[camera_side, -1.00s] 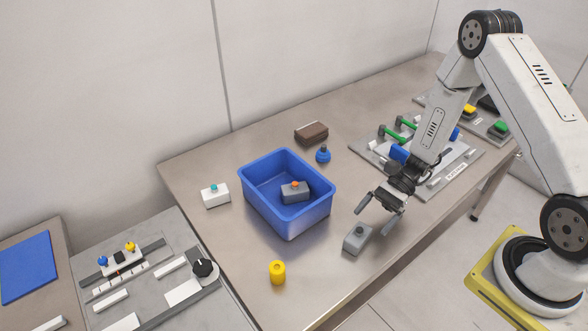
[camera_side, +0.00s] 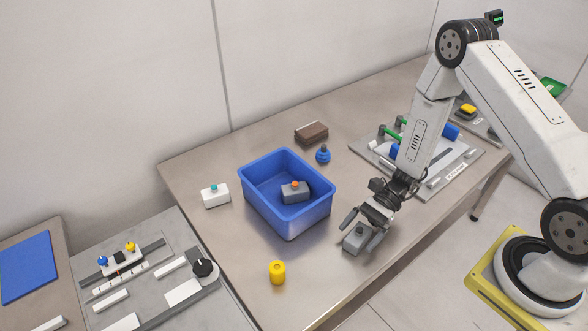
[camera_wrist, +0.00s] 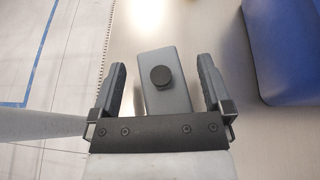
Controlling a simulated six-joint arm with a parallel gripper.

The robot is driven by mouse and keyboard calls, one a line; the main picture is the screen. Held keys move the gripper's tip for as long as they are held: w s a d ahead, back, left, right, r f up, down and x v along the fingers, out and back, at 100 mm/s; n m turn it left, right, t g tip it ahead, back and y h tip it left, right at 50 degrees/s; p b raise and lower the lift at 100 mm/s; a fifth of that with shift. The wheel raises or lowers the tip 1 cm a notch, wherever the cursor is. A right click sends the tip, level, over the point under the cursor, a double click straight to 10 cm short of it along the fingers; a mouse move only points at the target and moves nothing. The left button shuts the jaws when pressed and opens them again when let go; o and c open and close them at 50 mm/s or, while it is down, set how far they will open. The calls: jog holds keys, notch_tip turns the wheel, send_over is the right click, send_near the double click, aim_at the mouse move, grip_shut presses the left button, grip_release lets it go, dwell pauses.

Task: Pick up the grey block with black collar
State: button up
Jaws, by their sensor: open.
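The grey block with black collar (camera_side: 354,240) lies on the steel table near its front edge, right of the blue bin. The wrist view shows the block (camera_wrist: 179,97) with a round black piece (camera_wrist: 161,77) on its top. My gripper (camera_side: 361,228) is open above and around the block. In the wrist view, my gripper's (camera_wrist: 160,82) two fingers stand to the left and right of the block, with gaps on both sides. In the side view, the fingers and wrist hide part of the block.
A blue bin (camera_side: 262,213) holds another grey block with an orange top (camera_side: 295,191). A yellow cylinder (camera_side: 277,272), a white block (camera_side: 215,196), a brown block (camera_side: 311,132) and a blue knob piece (camera_side: 323,155) stand around it. A fixture plate (camera_side: 440,178) lies behind my arm.

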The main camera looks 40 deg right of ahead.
aim_at(360, 231)
grip_shut()
dwell(0.3)
jog(key=shift+r, duration=0.1)
jog(key=shift+r, duration=4.9)
